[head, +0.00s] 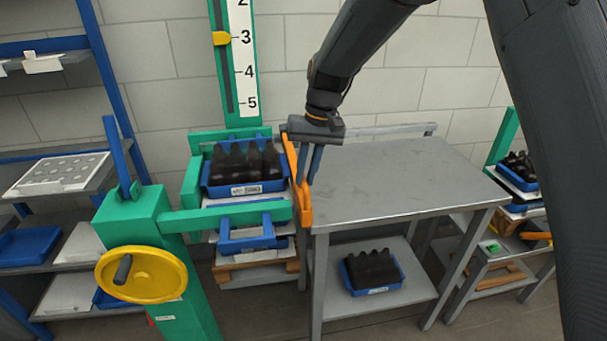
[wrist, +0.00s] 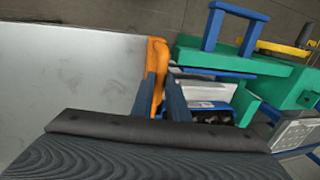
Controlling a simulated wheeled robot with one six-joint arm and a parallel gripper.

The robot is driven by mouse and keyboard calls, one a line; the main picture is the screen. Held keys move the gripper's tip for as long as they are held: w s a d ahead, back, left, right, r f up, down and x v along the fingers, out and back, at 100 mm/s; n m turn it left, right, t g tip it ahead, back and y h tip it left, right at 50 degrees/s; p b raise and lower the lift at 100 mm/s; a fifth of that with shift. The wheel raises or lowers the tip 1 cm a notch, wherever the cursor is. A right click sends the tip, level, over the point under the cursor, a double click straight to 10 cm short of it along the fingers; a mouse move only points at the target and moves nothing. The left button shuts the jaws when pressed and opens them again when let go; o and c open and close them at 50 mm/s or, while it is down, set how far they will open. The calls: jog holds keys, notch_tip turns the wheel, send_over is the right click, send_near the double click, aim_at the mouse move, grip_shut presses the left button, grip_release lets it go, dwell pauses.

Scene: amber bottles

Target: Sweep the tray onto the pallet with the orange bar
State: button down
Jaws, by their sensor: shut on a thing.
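The orange bar (head: 304,188) stands at the left edge of the grey table, beside the green frame; it also shows in the wrist view (wrist: 158,60). My gripper (head: 312,178) is shut on the bar, with its fingers pointing down. In the wrist view my gripper (wrist: 163,95) has a finger on each side of the bar. A blue tray (head: 245,190) with several dark bottles sits inside the green frame, just left of the bar. The wooden pallet (head: 258,274) is low under the frame, with blue and white layers above it.
The table top (head: 390,180) is bare. Another bottle tray (head: 372,290) lies on its lower shelf. A yellow handwheel (head: 140,273) fronts the green lift. A scale (head: 240,60) has its yellow pointer near 3. A shelf rack stands left; a cart with trays stands right.

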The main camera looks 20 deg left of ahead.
jog(key=shift+a+r, duration=0.15)
jog(key=shift+a, duration=0.15)
jog(key=c, duration=1.7)
grip_release()
jog(key=shift+s+a, duration=0.1)
jog(key=shift+d+r, duration=0.2)
jog(key=shift+r, duration=0.05)
jog(key=r, duration=0.2)
jog(key=d+r+b, duration=0.1)
jog(key=r, duration=0.1)
jog(key=r+b, duration=0.1)
jog(key=r, duration=0.2)
jog(key=shift+w+d, duration=0.15)
jog(key=shift+w, duration=0.25)
